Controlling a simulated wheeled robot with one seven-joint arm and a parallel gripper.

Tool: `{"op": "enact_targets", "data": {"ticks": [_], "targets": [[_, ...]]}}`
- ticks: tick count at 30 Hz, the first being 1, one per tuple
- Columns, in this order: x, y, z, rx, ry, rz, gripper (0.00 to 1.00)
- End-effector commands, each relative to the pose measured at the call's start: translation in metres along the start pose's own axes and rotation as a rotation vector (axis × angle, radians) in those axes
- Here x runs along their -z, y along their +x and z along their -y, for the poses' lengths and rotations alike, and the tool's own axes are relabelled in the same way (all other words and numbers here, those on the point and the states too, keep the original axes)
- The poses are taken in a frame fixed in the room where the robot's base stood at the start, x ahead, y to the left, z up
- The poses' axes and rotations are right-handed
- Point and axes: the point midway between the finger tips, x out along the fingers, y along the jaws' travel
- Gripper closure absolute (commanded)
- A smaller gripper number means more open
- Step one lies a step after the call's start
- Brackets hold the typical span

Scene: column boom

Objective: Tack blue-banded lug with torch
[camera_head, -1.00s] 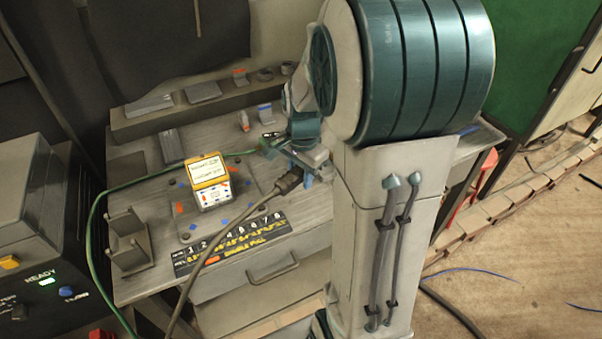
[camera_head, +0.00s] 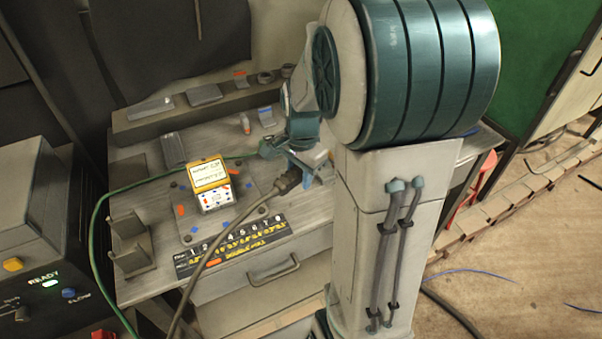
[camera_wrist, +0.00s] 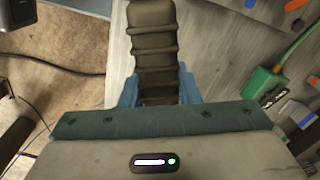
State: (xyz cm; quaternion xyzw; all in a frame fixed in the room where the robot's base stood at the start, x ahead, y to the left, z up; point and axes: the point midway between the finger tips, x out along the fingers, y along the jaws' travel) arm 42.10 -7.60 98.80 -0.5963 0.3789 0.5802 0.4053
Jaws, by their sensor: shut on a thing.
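My gripper (camera_wrist: 158,91) is shut on the torch (camera_wrist: 153,40), whose dark ribbed handle stands between the blue fingers in the wrist view. In the head view, my gripper (camera_head: 308,166) is over the right part of the bench, and the torch's dark end (camera_head: 288,182) and cable show beside it. The torch's tip is hidden in both views. A grey lug with a blue band (camera_head: 266,117) stands upright toward the back of the bench, left of my arm and apart from the gripper. An orange-banded lug (camera_head: 245,124) stands left of it.
A yellow-topped box (camera_head: 210,183) sits mid-bench. A green clamp (camera_wrist: 265,86) with a green cable lies near the gripper. A grey bracket (camera_head: 131,243) stands front left. A numbered strip (camera_head: 235,243) runs along the front. A back ledge (camera_head: 190,112) holds small parts.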

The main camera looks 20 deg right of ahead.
Motion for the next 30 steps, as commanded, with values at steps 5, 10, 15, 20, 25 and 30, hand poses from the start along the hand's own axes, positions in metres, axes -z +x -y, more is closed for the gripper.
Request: {"op": "enact_targets", "data": {"ticks": [5,10,15,20,25,30], "targets": [[-0.004,-0.018,0.001,0.001,-0.002,-0.001,0.94],[-0.008,-0.031,0.001,0.002,-0.001,-0.001,0.94],[-0.012,-0.043,0.001,0.002,-0.001,-0.001,0.94],[-0.015,-0.055,0.002,0.002,-0.002,-0.001,0.94],[-0.019,-0.068,0.002,0.002,-0.002,-0.001,0.94],[-0.021,-0.07,0.002,0.0,-0.001,-0.001,0.94]]}}
